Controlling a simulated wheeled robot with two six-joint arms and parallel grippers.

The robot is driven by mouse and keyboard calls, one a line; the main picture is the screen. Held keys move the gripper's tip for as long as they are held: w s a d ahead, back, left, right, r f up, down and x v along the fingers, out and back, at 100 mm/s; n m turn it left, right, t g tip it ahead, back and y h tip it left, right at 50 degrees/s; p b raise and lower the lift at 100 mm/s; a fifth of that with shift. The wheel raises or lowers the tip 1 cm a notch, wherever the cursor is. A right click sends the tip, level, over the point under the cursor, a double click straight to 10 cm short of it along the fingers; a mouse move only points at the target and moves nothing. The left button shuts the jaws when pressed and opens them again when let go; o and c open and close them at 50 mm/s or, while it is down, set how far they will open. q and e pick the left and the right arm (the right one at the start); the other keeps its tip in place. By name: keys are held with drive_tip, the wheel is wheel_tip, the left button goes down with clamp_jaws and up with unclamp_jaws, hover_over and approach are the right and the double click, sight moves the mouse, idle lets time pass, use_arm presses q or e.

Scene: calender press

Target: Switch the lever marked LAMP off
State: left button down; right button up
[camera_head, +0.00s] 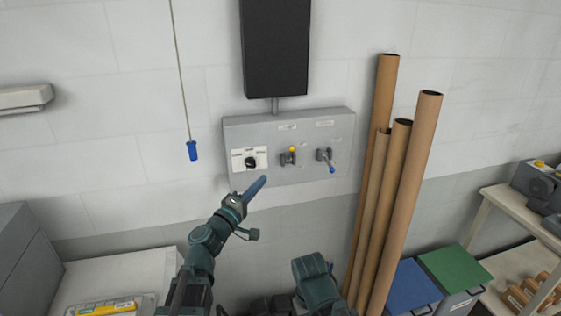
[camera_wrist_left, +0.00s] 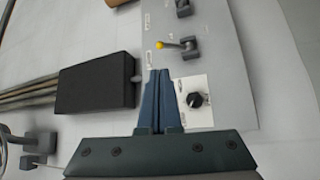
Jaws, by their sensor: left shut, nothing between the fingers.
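A grey control panel (camera_head: 240,178) is on the wall. It bears a lever with a yellow knob (camera_head: 292,149), pointing up, and to its right a lever with a blue knob (camera_head: 332,169), pointing down. White labels sit above them, too small to read, so I cannot tell which is LAMP. A black rotary knob (camera_head: 251,162) is on a white plate at the left. My left gripper (camera_head: 262,181) is shut and empty, just below the panel's left part. In the left wrist view its fingers (camera_wrist_left: 160,74) point toward the panel, apart from the yellow-knobbed lever (camera_wrist_left: 174,45).
A black box (camera_head: 276,45) is above the panel. A cord with a blue handle (camera_head: 192,151) hangs at the left. Tall cardboard tubes (camera_head: 412,160) lean right of the panel. Blue (camera_head: 408,288) and green (camera_head: 455,268) lidded bins stand at the lower right.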

sight(291, 151)
use_arm(q)
drive_tip(key=p+x, duration=0.2)
drive_tip(key=x, duration=1.2)
drive_tip(key=shift+p, duration=0.3)
drive_tip(key=shift+w+r+p, duration=0.45)
drive_tip(key=shift+w+r, duration=0.1)
drive_tip(key=shift+r, duration=0.1)
